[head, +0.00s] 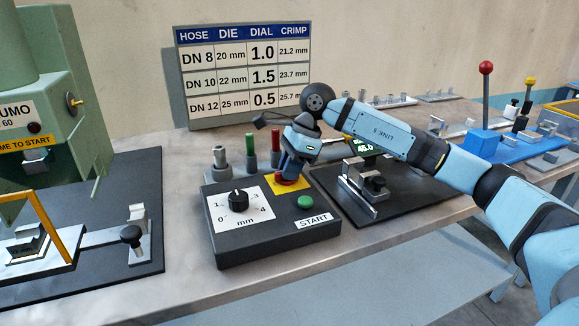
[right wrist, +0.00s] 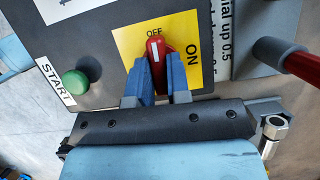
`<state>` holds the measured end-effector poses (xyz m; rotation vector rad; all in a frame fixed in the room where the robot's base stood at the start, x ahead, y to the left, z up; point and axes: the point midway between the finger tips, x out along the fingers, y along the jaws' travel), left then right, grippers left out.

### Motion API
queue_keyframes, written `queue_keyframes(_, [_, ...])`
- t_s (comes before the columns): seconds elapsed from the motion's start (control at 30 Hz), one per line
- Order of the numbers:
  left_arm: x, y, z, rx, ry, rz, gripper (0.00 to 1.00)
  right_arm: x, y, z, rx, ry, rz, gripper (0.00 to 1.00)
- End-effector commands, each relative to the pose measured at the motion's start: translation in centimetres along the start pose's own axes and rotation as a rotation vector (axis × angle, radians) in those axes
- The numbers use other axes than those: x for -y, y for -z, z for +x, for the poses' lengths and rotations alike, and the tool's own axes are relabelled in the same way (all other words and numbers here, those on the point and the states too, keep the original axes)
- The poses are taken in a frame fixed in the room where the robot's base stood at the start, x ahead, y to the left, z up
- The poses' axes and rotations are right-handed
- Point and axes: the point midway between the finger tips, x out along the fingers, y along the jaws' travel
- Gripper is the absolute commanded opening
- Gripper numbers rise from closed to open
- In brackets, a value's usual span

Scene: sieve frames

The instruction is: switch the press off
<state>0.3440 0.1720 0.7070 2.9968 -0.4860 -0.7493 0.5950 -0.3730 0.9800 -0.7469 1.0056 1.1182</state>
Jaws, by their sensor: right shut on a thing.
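The press control box (head: 275,238) is dark and stands on the bench. It has a red switch knob (right wrist: 156,46) on a yellow plate (head: 304,184) marked OFF and ON. In the right wrist view the knob's white line points up toward the OFF word; ON is to its right. My right gripper (right wrist: 160,82) has its blue fingers shut on the knob, one on each side. In the head view this gripper (head: 288,174) hides most of the knob. The green press (head: 30,105) stands at the left. My left gripper is not in view.
A black dial (head: 238,198) and a green START button (head: 305,202) are on the same box. Several red- and green-handled pins (head: 251,145) stand just behind it. A gauge on a black mat (head: 400,205) is close to the right. A hose chart (head: 250,75) stands behind.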

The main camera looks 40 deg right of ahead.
Motion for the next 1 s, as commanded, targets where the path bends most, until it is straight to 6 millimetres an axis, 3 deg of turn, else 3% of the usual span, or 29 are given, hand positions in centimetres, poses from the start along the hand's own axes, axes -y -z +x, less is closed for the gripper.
queue_keyframes(0.7, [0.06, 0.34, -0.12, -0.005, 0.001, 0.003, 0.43, 0.03, 0.02, 0.05, -0.001, -0.029, -0.069, 0.0])
queue_keyframes(0.73, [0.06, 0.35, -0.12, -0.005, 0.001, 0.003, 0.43, 0.03, 0.02, 0.05, -0.001, -0.029, -0.069, 0.22])
queue_keyframes(0.83, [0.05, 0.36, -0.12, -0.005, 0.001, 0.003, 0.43, 0.04, 0.02, 0.05, -0.001, -0.029, -0.068, 0.43])
queue_keyframes(1.0, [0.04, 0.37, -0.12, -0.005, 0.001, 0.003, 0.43, 0.04, 0.01, 0.03, -0.001, -0.029, -0.068, 0.43])
